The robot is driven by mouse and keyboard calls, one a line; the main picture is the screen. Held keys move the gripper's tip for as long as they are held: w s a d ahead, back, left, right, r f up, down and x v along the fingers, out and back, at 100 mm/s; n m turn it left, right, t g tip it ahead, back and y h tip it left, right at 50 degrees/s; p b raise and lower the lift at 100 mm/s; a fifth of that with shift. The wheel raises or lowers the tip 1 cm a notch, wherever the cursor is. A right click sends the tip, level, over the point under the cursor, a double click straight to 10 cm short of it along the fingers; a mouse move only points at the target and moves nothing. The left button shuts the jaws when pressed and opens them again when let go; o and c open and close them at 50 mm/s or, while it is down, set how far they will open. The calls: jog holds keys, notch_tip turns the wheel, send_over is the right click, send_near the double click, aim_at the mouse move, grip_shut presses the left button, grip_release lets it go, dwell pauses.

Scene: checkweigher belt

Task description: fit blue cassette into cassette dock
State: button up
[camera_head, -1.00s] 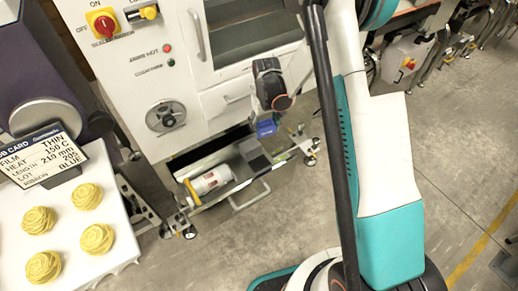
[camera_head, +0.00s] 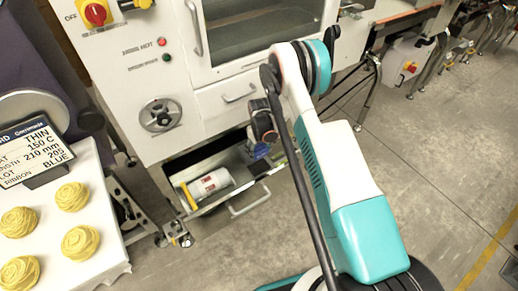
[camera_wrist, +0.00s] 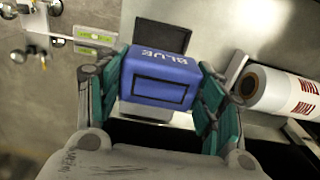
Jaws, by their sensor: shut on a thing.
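My gripper (camera_wrist: 163,95) is shut on the blue cassette (camera_wrist: 160,78), with one teal-padded finger on each side. The cassette's lettering reads BLUE, upside down in the wrist view. In the head view the cassette (camera_head: 259,151) is a small blue patch under my gripper, over the open drawer. Just beyond it in the wrist view is a dark square piece on a pale base (camera_wrist: 163,36), which looks like the cassette dock. The cassette hides part of it. I cannot tell whether the two touch.
The open drawer (camera_head: 250,209) sticks out low from the white machine (camera_head: 120,75). A white film roll marked THIN (camera_head: 210,183) lies in it, left of the cassette. A job card (camera_head: 37,150) reads ribbon BLUE.

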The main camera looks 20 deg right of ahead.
jog(key=shift+f+b, duration=0.85)
jog(key=shift+f, duration=4.05)
jog(key=o, duration=1.2)
notch_tip(320, 180, up, 12)
